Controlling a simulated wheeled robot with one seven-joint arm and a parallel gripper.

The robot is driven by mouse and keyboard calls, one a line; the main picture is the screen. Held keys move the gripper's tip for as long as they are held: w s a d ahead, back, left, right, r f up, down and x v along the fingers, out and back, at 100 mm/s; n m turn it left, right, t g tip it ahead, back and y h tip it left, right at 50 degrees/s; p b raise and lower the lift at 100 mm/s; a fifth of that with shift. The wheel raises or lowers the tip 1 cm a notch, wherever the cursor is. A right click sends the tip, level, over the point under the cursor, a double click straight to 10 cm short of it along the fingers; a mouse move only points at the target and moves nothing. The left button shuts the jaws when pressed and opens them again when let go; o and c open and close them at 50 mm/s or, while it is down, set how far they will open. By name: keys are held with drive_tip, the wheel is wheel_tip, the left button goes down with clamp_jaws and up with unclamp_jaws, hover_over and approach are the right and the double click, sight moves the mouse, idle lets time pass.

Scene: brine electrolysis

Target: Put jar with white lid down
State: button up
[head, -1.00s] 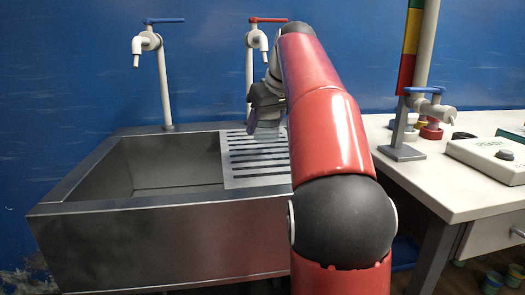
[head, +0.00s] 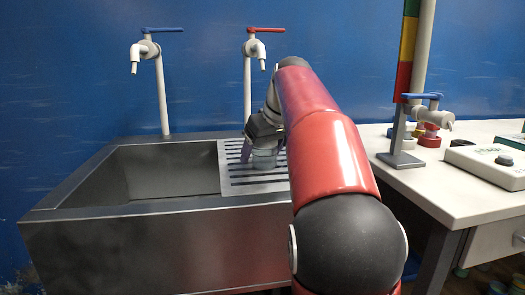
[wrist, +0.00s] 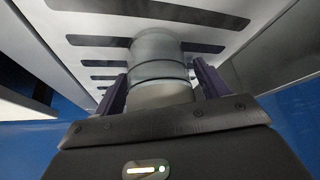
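The jar with white lid (wrist: 158,68) is a clear cylinder between the two dark fingers of my gripper (wrist: 162,80) in the wrist view. Its pale lid (wrist: 162,94) faces my palm, and its far end meets the slotted drainboard (wrist: 105,22) or is very close to it. In the head view the jar (head: 264,158) looks upright below my gripper (head: 262,140), over the drainboard (head: 238,183) at the sink's right side. The fingers appear closed on the jar's sides. My arm hides the drainboard's right part.
The empty steel sink basin (head: 150,175) lies left of the drainboard. A blue-handled tap (head: 150,50) and a red-handled tap (head: 252,50) stand behind. A white bench (head: 455,195) with a stand (head: 402,158) and a pale device (head: 490,165) is at right.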

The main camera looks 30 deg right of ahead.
drive_tip(key=shift+r, duration=0.1)
drive_tip(key=shift+r, duration=0.25)
drive_tip(key=p+v, duration=0.3)
drive_tip(key=v, duration=0.8)
drive_tip(key=shift+s+r, duration=0.2)
drive_tip(key=shift+r, duration=0.05)
